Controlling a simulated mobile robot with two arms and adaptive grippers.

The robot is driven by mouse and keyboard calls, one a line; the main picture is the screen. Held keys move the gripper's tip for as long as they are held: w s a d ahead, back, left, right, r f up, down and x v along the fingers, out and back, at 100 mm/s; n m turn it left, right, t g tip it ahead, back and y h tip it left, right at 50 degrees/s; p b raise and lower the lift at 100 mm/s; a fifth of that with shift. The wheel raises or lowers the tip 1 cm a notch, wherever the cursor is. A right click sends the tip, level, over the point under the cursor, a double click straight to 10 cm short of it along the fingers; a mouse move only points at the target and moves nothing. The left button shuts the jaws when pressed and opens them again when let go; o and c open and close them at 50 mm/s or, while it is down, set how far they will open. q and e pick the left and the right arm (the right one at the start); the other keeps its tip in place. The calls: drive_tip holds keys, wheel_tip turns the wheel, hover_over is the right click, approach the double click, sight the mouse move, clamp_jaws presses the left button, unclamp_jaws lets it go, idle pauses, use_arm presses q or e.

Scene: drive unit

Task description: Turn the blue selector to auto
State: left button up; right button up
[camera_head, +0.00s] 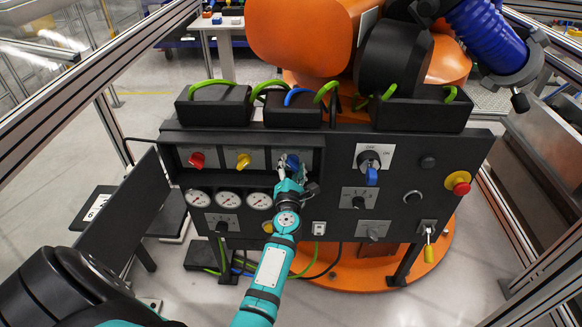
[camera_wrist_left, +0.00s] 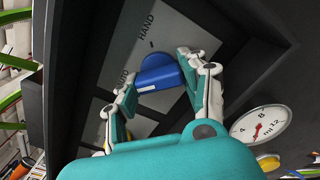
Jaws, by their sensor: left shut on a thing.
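The blue selector (camera_head: 293,161) sits in the right bay of the recessed row on the black control panel. It also shows in the left wrist view (camera_wrist_left: 160,73), on a grey plate with AUTO lettering at its left and HAND lettering above. My left gripper (camera_head: 287,172) reaches up to it from below. In the left wrist view its two fingers (camera_wrist_left: 156,76) stand on either side of the blue handle and are shut on it. The handle's white mark shows, but I cannot tell its exact setting. My right gripper is not in view.
A red selector (camera_head: 196,160) and a yellow selector (camera_head: 243,161) share the recess. Round gauges (camera_head: 229,201) sit below. The recess walls (camera_wrist_left: 262,82) stand close around my left gripper.

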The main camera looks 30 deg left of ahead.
use_arm(q)
drive_tip(key=shift+f, duration=0.15)
drive_tip(key=o, duration=1.2)
